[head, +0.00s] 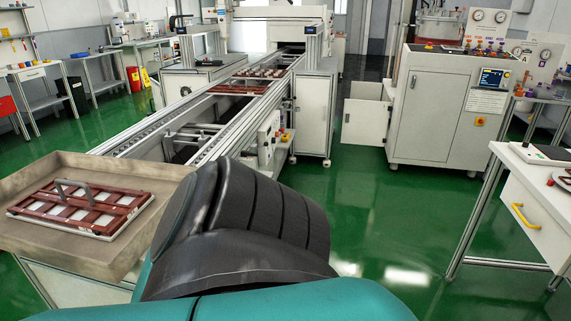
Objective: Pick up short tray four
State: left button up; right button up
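A flat red-brown tray frame (128,212) with pale blocks in it and a grey upright handle lies in a shallow beige bin at the left. More red-brown trays (238,90) with pale pieces lie on the conveyor farther back. No readable label shows which of them is short tray four. A black and teal link of my arm fills the bottom middle and hides the floor and part of the bin's right side. Neither of my grippers shows in the head view.
The beige bin (150,164) stands at the near end of the long conveyor (140,140). A grey control cabinet (430,110) stands at the back right. A white table with a drawer (530,210) is at the right edge. Green floor between them is clear.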

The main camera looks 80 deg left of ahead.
aim_at(100, 212)
jog(key=u, duration=4)
jog(key=i+j, duration=0.2)
